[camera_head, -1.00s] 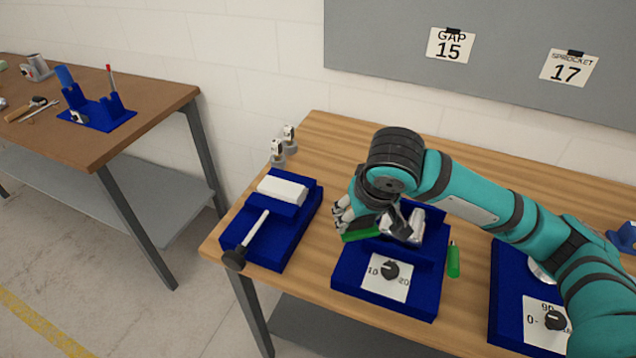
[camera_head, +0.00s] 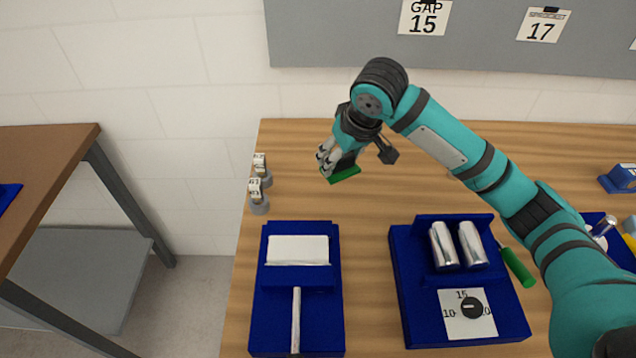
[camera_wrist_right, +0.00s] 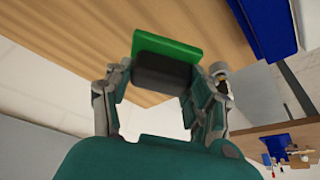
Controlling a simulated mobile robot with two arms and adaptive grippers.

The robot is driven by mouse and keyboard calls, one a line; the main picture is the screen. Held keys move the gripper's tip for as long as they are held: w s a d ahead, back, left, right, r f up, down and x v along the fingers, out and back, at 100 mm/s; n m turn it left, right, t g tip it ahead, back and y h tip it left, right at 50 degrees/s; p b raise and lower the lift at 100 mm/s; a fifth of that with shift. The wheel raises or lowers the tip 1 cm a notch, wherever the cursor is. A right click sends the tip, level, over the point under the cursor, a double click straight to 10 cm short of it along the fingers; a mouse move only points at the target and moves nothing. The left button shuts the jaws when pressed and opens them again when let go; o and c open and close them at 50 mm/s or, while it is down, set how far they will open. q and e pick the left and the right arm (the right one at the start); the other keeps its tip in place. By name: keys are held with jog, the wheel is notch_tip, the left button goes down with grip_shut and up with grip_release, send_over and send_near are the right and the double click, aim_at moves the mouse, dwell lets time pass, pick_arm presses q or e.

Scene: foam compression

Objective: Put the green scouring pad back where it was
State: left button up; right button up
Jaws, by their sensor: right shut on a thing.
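The green scouring pad (camera_head: 344,174) is a small flat green piece with a dark part on one side. In the right wrist view the green pad (camera_wrist_right: 166,46) and its dark block sit between the two fingers. My right gripper (camera_head: 333,164) is shut on it and holds it over the back left part of the wooden table, behind the blue fixtures. The right gripper also shows in the right wrist view (camera_wrist_right: 163,85). I cannot tell the exact gap between pad and table. My left gripper is in neither view.
A blue fixture with two metal rollers (camera_head: 445,247) and a dial stands front middle. Another blue fixture (camera_head: 272,311) with a white block (camera_head: 298,250) is at left. Small weights (camera_head: 259,195) stand at the left edge. A green-handled tool (camera_head: 517,267) lies beside the roller fixture.

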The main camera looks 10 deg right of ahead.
jog(key=w+a+f+n+y+b, duration=0.1)
jog(key=w+a+f+n, duration=0.15)
jog(key=w, duration=0.45)
jog(key=shift+n, duration=0.45)
jog(key=f, duration=0.2)
jog(key=f+p, duration=0.1)
jog(key=f, duration=0.3)
jog(key=shift+w+a, duration=0.1)
jog(key=shift+w, duration=0.3)
notch_tip(320, 180, down, 4)
jog(key=shift+r+p, duration=0.25)
jog(key=shift+p, duration=0.2)
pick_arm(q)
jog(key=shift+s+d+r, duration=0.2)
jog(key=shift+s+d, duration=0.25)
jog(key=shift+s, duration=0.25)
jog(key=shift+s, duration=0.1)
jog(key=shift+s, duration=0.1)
pick_arm(e)
jog(key=o, duration=1)
jog(key=shift+f, duration=0.15)
